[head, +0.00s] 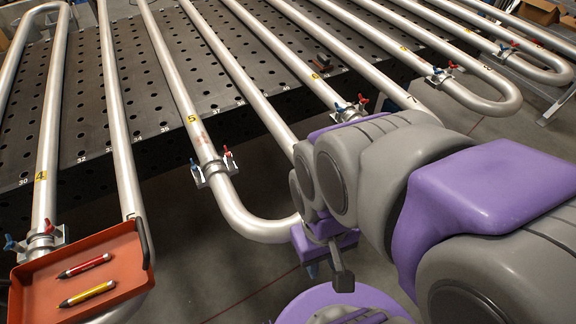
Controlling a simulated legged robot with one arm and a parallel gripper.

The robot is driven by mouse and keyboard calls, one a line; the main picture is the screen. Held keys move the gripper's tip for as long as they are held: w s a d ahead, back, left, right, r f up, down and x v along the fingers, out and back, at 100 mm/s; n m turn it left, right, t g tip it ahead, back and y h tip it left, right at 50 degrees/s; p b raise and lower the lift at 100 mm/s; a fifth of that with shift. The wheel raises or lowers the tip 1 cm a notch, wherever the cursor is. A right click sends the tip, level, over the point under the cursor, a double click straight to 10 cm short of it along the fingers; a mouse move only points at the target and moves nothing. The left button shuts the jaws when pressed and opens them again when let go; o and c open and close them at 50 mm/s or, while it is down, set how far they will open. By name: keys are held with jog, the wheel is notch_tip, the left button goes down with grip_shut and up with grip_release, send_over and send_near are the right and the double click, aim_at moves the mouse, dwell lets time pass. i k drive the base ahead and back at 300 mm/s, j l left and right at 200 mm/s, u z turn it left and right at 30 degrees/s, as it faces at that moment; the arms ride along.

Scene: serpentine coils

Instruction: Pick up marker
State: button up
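A red marker (84,266) and a yellow marker (88,294) lie apart and roughly parallel in a shallow orange tray (35,288) at the lower left. Both are slanted, with their right ends higher in the picture. My gripper (340,272) is at the lower middle, well to the right of the tray and apart from both markers. Only a dark part of it shows below the purple and grey arm links, so its fingers cannot be made out clearly. I see nothing held in it.
Silver serpentine pipes (154,110) with red and blue clamps (214,168) run across a dark perforated table (120,75). A pipe bend (262,230) projects past the table edge between the tray and my gripper. Bare floor shows below. A small dark object (322,62) lies on the table.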

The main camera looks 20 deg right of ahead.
aim_at(90, 264)
jog(key=u, duration=1.75)
jog(key=i+j+z, duration=0.1)
jog(key=j, duration=0.4)
jog(key=i+j+z, duration=0.1)
jog(key=j, duration=0.45)
jog(key=i+j+z, duration=0.15)
jog(key=j, duration=0.35)
jog(key=i+j+z, duration=0.1)
jog(key=j, duration=0.45)
